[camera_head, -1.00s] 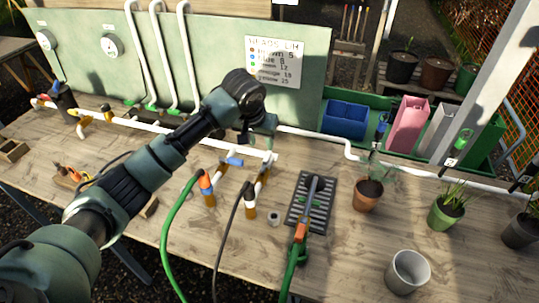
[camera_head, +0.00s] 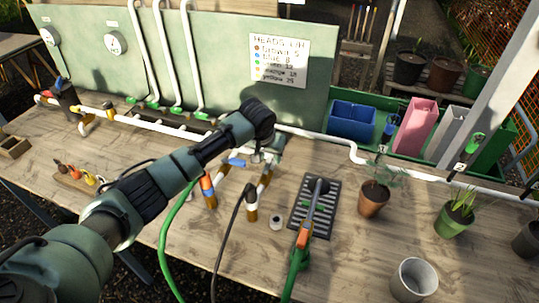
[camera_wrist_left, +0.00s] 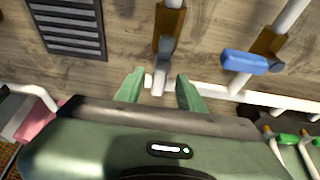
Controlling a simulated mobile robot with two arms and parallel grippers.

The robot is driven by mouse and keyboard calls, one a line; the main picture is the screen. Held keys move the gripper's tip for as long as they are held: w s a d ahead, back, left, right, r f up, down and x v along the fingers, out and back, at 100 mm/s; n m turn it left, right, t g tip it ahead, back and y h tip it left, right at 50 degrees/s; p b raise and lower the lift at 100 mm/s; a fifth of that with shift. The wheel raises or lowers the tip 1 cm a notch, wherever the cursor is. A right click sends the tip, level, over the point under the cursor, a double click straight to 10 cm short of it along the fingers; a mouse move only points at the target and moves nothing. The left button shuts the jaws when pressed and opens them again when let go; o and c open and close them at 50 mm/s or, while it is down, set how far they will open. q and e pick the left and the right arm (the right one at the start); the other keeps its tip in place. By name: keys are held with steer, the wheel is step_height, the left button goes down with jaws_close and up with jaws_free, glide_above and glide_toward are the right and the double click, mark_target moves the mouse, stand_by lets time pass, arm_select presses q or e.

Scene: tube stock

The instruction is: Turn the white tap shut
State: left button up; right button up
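The white tap handle (camera_wrist_left: 160,78) shows in the left wrist view at the lower end of a brown-fitted pipe (camera_wrist_left: 167,28). My left gripper (camera_wrist_left: 159,77) is open, with its two green fingers on either side of that handle and a visible gap to each. In the head view my left gripper (camera_head: 268,150) is over the pipes at mid-bench, and its wrist hides most of the white tap. A blue tap handle (camera_wrist_left: 244,62) sits on the neighbouring pipe; it also shows in the head view (camera_head: 237,162). My right gripper is not in view.
A white supply pipe (camera_head: 310,134) runs along the bench behind the taps. A dark drain grate (camera_head: 326,222) with a hose nozzle (camera_head: 303,238) lies to the right. A green hose (camera_head: 168,235) and a black hose (camera_head: 224,240) hang in front. Plant pots stand further right.

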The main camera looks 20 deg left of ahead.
arm_select(q)
steer(key=shift+s, duration=0.1)
jaws_close()
steer(key=shift+r, duration=0.1)
stand_by(1.2)
